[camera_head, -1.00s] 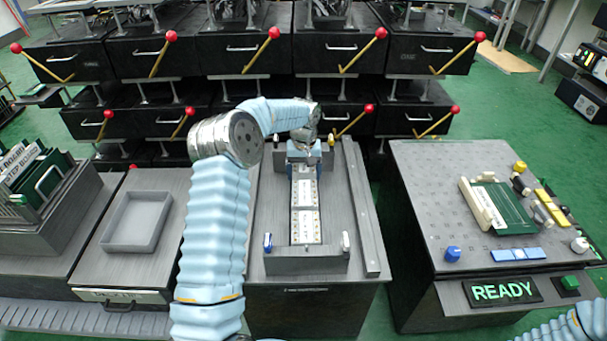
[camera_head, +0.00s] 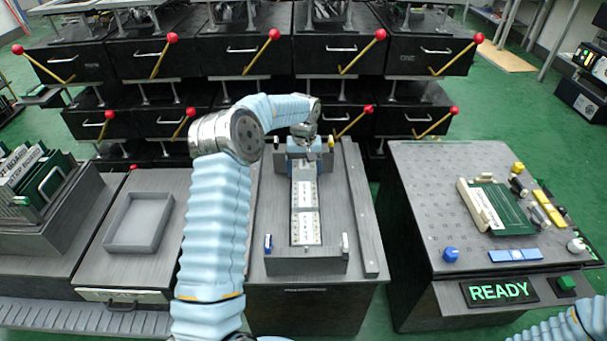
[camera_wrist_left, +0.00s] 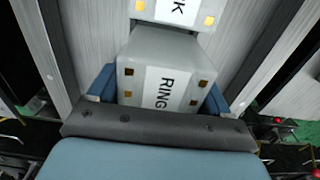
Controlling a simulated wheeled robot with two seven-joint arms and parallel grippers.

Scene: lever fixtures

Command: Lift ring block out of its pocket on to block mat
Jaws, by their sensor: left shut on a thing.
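The ring block (camera_wrist_left: 165,88) is a pale grey block with a white RING label and gold dots at its corners. In the left wrist view it sits between the two blue fingers of my left gripper (camera_wrist_left: 158,92), which is shut on it. A plain grey face shows between it and the neighbouring block (camera_wrist_left: 180,10), whose label ends in K. In the head view my left gripper (camera_head: 303,150) is at the far end of the row of pale blocks (camera_head: 305,195). It hides most of the ring block there. I cannot tell which surface is the block mat.
The blocks lie in a grey holder (camera_head: 308,266) on the middle bench. An empty grey tray (camera_head: 137,222) stands to the left. To the right is a panel with a green board (camera_head: 500,208), knobs and a READY sign (camera_head: 500,291). Red-knobbed levers (camera_head: 370,110) stand behind.

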